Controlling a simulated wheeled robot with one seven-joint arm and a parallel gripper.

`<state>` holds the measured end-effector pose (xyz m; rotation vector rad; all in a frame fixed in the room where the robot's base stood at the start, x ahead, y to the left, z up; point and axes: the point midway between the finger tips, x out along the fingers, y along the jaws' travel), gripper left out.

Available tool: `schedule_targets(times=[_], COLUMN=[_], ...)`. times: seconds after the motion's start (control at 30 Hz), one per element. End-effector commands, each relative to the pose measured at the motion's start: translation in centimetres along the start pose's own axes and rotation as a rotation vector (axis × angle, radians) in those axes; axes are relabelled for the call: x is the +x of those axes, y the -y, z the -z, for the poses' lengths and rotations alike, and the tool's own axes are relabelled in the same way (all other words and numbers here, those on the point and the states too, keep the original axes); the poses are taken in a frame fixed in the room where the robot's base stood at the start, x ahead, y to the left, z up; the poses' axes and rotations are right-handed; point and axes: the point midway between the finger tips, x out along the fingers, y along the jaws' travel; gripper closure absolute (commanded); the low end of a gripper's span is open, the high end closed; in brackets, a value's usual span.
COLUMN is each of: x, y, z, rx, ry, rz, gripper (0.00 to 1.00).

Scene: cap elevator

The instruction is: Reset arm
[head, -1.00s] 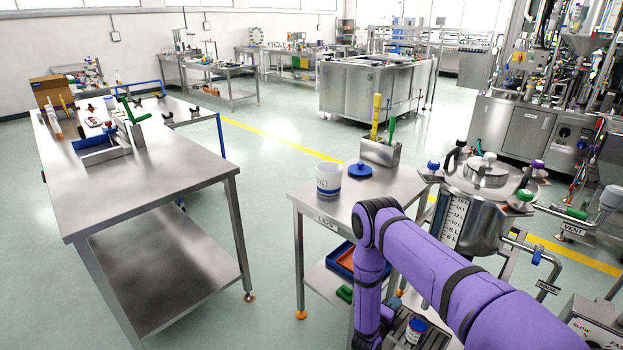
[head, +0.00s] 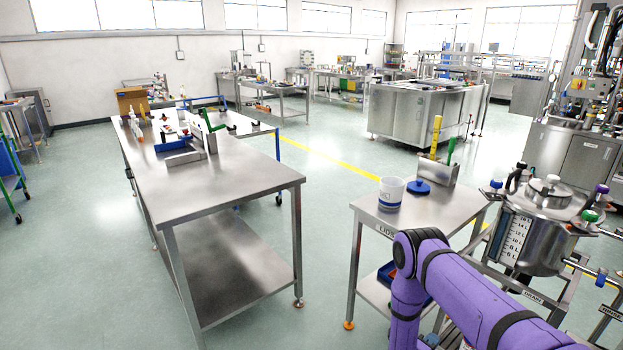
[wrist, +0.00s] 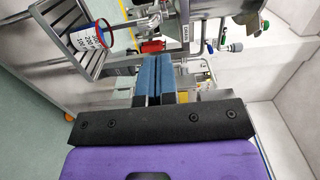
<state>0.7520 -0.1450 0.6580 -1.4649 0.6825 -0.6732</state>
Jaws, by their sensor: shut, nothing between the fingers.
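My gripper (wrist: 155,75) shows in the wrist view as two blue finger pads lying side by side, shut and empty. It points toward the machine's pipes and valves, apart from them as far as I can tell. In the head view my purple arm bends down at the lower right, and the gripper itself is out of that picture.
The lid table (head: 378,222) stands beside my arm, with a white tub (head: 391,193) and a blue lid (head: 418,187). A steel vessel (head: 540,235) is at the right. A long steel table (head: 230,175) stands left, with open floor beyond. A labelled container (wrist: 88,37) shows in the wrist view.

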Motion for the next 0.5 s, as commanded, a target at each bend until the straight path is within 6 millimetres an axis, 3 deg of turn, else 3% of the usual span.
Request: schedule_targets(times=[0.5], x=[2.5], y=[4.3], z=[-4.0], rx=[-0.016], ry=[0.032], rz=[-0.096], gripper=[1.00])
